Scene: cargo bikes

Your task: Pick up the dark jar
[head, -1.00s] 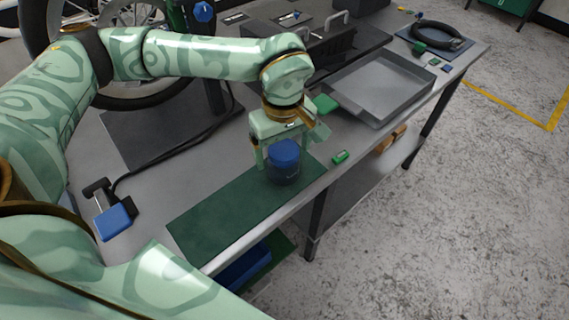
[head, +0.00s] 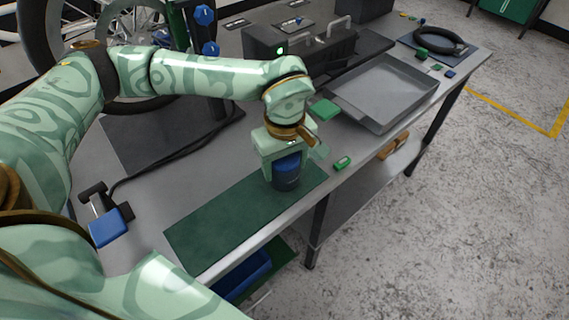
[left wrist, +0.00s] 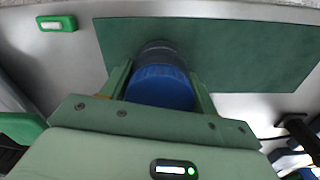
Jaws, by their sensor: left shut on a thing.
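The dark jar (head: 286,181) has a blue lid and stands upright at the right end of the green mat (head: 215,222). My left gripper (head: 284,168) reaches down over it from above and is shut on it, with one finger on each side. In the left wrist view the jar's blue lid (left wrist: 160,85) sits between the two fingers (left wrist: 160,88), with the dark body below it. The lower part of the jar is partly hidden by the gripper. My right gripper is not in view.
A grey metal tray (head: 420,98) lies to the right on the bench, with a green block (head: 323,109) beside it. A small green item (head: 342,163) lies near the front edge. A blue-handled clamp (head: 106,228) is at left.

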